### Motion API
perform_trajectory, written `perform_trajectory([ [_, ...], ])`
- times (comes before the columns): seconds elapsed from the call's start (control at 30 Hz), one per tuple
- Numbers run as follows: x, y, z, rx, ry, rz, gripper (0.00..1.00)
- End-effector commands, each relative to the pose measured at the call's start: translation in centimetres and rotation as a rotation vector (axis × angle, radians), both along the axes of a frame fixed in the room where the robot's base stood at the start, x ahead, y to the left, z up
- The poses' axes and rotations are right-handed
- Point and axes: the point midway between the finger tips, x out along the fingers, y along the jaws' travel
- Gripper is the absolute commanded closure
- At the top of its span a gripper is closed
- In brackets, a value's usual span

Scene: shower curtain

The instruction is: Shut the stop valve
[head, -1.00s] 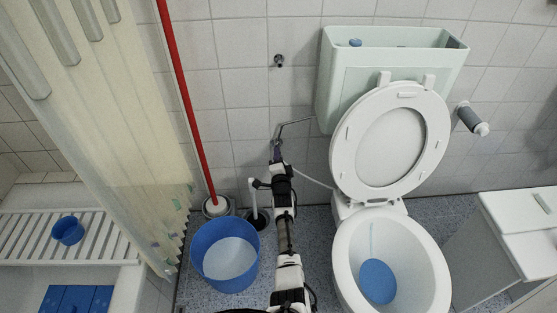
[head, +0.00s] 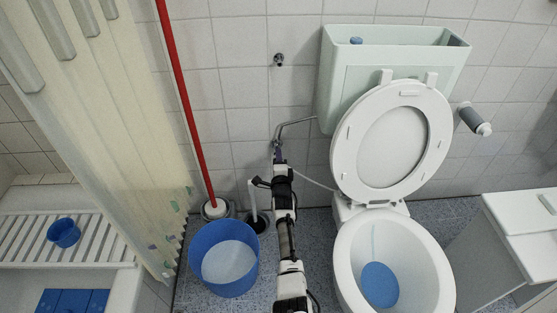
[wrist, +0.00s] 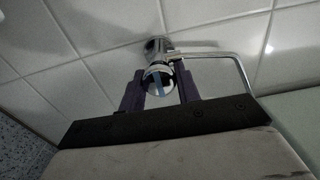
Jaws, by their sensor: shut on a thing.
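The stop valve (wrist: 158,76) is a small chrome fitting on the tiled wall, left of the toilet. In the wrist view its round knob, with a blue stripe, sits between the two purple fingers of my gripper (wrist: 160,88). My gripper is shut on the valve knob. In the head view the gripper (head: 278,156) is at the wall, just below the pipe's left end, and mostly hides the valve (head: 277,142). A chrome pipe (wrist: 222,55) bends away from the valve to the right, toward the cistern.
The toilet (head: 392,185) with raised lid stands right of my arm. A blue bucket (head: 205,236), a toilet brush (head: 254,200) and a red-handled mop (head: 183,95) stand to the left. Another chrome tap (head: 278,60) is on the wall above.

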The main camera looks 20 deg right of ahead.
Motion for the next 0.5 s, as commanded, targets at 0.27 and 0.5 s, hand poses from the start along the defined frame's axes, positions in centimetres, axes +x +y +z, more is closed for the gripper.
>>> perform_trajectory([
  [0.27,-0.02,0.02,-0.04,0.000,0.001,0.000,0.50],
  [0.5,0.00,0.00,0.03,-0.005,0.001,0.000,0.50],
])
